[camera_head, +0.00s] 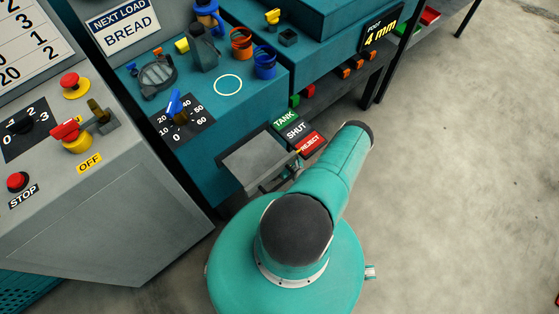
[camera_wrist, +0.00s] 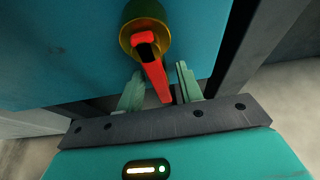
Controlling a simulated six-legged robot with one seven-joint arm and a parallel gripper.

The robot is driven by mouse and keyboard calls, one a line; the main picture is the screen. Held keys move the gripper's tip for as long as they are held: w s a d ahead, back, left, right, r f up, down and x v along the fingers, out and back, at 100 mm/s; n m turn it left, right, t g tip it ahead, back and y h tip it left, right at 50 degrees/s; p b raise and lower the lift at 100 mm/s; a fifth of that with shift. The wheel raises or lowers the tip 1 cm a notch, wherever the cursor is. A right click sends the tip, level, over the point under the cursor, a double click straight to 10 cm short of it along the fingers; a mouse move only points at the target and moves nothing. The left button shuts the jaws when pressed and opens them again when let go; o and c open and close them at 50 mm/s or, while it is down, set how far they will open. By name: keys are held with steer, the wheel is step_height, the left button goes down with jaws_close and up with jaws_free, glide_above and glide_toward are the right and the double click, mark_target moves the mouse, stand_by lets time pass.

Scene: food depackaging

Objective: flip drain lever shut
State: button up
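In the wrist view, the drain lever (camera_wrist: 154,76) is a red handle on a round brass fitting (camera_wrist: 131,34) on a teal panel. The lever points down and slightly right in the picture. My gripper (camera_wrist: 160,82) is open, with one pale green finger on each side of the lever's lower part. The fingers stand apart; I cannot tell whether either touches the lever. In the head view the lever does not show, and my arm and a grey plate cover much of that area.
In the head view, a grey plate (camera_head: 253,160) juts from the teal machine beside labels reading TANK, SHUT (camera_head: 296,131) and REJECT. A grey console (camera_head: 100,215) with red buttons stands at left. Open concrete floor (camera_head: 460,180) lies at right.

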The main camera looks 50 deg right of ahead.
jaws_close()
